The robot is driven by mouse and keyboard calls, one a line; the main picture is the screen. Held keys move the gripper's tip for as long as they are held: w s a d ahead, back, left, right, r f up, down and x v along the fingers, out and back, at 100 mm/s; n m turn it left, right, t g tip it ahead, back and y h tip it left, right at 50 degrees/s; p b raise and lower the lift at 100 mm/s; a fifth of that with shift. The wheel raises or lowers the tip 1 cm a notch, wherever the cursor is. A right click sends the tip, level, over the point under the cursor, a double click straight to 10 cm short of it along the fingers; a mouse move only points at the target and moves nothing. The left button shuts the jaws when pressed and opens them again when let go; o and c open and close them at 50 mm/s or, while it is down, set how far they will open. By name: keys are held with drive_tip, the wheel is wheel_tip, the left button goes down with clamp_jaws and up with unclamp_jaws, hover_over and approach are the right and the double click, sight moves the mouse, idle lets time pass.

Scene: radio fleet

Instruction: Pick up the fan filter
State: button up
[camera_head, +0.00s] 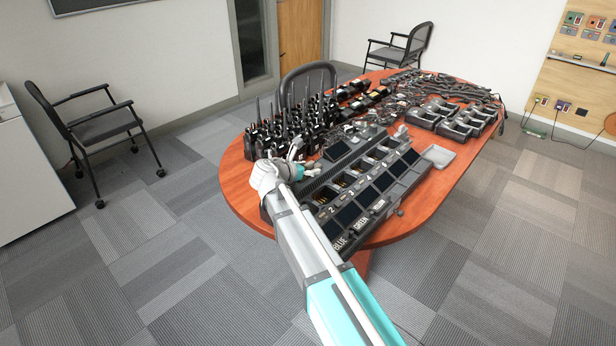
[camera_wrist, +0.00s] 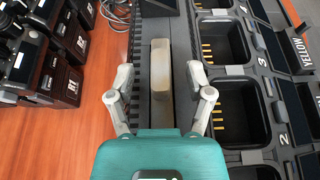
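My gripper (camera_wrist: 161,76) is open over the charger on the table, its two grey fingers spread wide. Between them in the wrist view lies a narrow beige block (camera_wrist: 161,70), which I take to be the fan filter. It sits lengthwise on the dark strip of the charger. A gap shows on each side between the block and the fingers, so I hold nothing. The near end of the block is close to my teal gripper body. In the head view my arm and gripper (camera_head: 288,170) reach over the charger's near left side, and I cannot make out the block there.
The multi-bay charger (camera_head: 375,180) has empty bays and labelled screens. Upright radios (camera_head: 285,130) crowd close on the left; some show in the wrist view (camera_wrist: 62,65). The table's front right is bare.

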clamp_jaws()
drive_tip(key=shift+r, duration=0.25)
wheel_tip(320, 180, up, 10)
drive_tip(key=p, duration=1)
drive_tip(key=shift+f, duration=0.25)
idle(0.6)
